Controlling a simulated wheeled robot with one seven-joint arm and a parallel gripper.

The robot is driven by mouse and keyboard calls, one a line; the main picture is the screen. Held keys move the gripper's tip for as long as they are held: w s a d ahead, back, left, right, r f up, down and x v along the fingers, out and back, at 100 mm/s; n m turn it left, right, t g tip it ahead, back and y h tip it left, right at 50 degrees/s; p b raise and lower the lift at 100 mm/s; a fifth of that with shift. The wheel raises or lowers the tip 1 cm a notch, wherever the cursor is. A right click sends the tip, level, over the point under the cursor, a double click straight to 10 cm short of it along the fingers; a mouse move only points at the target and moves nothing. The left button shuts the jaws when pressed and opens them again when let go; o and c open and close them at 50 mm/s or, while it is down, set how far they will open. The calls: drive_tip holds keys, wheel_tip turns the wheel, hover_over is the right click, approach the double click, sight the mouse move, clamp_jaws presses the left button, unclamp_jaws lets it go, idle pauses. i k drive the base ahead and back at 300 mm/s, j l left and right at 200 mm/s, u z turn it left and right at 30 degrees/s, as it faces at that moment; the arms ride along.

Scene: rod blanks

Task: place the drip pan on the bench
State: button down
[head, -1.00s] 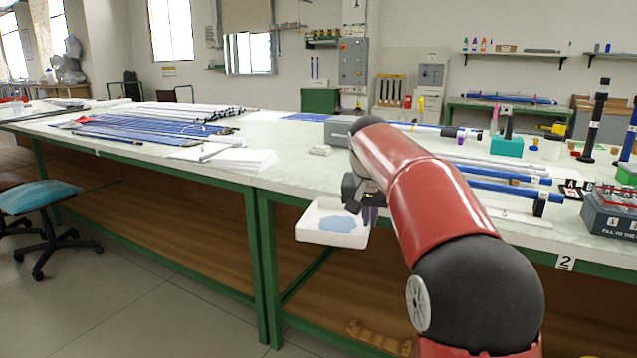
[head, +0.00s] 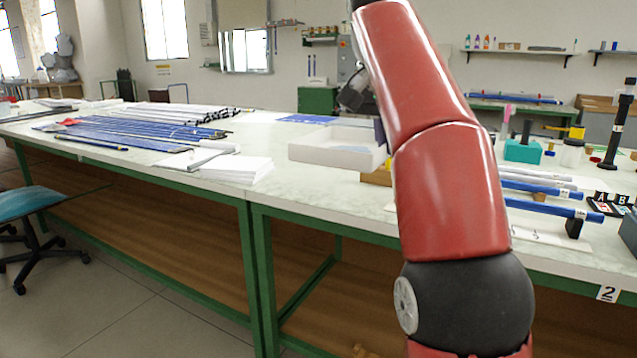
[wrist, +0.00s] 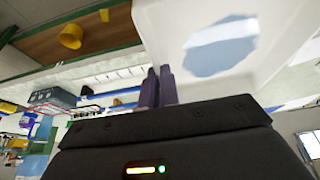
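The drip pan (head: 335,150) is a white, shallow, square-cornered tray. In the head view it is in the air over the bench (head: 300,192), seen from its side. In the wrist view the pan (wrist: 285,75) shows its inside with a pale blue patch. My gripper (wrist: 158,85) has two dark purple fingers close together at the pan's near wall, and it appears shut on that wall. In the head view the gripper is mostly hidden behind my red arm and the pan.
Blue and white rods (head: 140,135) lie on the left of the bench, beside a stack of white paper (head: 236,168). More blue rods (head: 548,202) lie on supports at the right, near a teal block (head: 522,151). The bench front between the paper and my arm looks clear.

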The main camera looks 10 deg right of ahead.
sight(321, 189)
drive_tip(key=i, duration=1.1)
